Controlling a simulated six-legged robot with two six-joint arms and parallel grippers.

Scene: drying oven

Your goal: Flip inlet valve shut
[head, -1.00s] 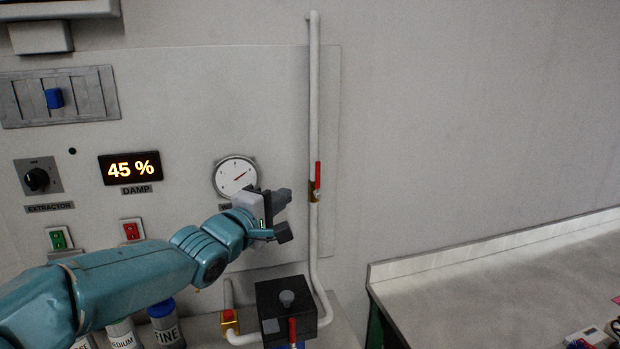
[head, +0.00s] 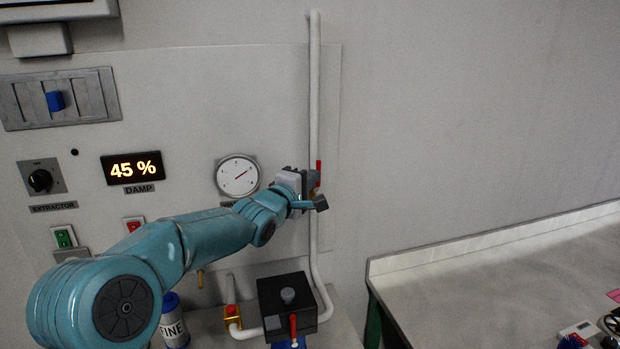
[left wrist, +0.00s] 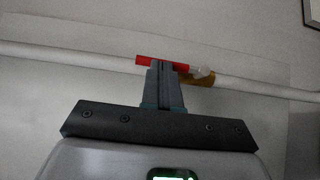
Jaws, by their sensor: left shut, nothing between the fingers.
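A valve with a red lever (head: 318,172) sits on the white vertical pipe (head: 314,95). The lever stands upright, along the pipe. My left gripper (head: 316,190) is shut and empty, right at this valve and hiding most of its brass body. In the left wrist view the shut fingertips (left wrist: 166,72) lie just below the red lever (left wrist: 150,61), overlapping it in the picture. The brass body (left wrist: 198,78) shows beside them. I cannot tell whether the fingers touch the lever. My right gripper is out of view.
A dial gauge (head: 238,176) and a damp display (head: 133,167) are on the panel left of the pipe. Below are a black box (head: 286,305) with a red lever and another small red-handled valve (head: 232,312). A grey counter (head: 500,285) is at right.

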